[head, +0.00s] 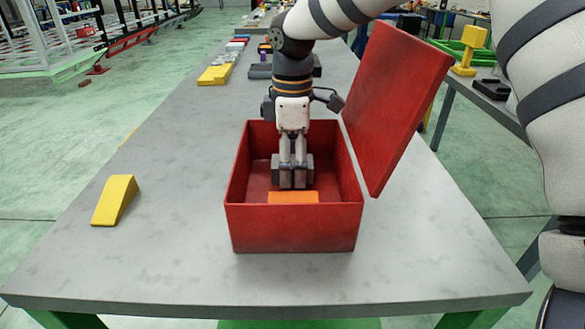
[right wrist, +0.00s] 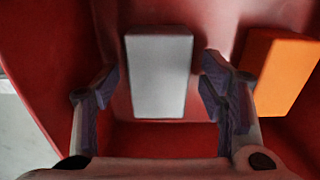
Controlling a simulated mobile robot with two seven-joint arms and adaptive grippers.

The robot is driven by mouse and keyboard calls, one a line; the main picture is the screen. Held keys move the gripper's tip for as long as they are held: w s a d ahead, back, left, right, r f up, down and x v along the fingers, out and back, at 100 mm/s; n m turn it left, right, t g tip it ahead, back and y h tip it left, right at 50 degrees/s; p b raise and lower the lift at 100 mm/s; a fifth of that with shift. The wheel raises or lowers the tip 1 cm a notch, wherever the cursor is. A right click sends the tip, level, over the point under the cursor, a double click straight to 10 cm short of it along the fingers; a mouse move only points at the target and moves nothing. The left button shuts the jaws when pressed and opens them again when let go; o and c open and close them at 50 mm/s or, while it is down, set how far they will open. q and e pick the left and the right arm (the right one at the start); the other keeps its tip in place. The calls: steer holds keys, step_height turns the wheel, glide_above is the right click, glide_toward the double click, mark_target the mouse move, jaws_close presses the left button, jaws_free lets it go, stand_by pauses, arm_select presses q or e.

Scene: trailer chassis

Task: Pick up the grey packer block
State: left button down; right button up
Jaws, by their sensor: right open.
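The grey packer block (right wrist: 159,75) lies inside the open red box (head: 295,230), beside an orange block (head: 293,198). In the right wrist view it shows between and a little beyond my fingertips, with gaps at both sides. My right gripper (head: 292,178) points down into the box. It is open, with one finger on each side of the grey block's line. In the head view my fingers hide most or all of the grey block. The orange block (right wrist: 287,72) is right of the fingers in the wrist view. My left gripper is out of view.
The box's red lid (head: 395,105) stands open, leaning right, close to my right arm. A yellow wedge (head: 115,200) lies on the grey table (head: 180,260) left of the box. Several small parts lie at the table's far end. The table's front is clear.

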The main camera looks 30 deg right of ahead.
steer(key=shift+f, duration=0.2)
jaws_close()
steer(key=shift+w+r, duration=0.1)
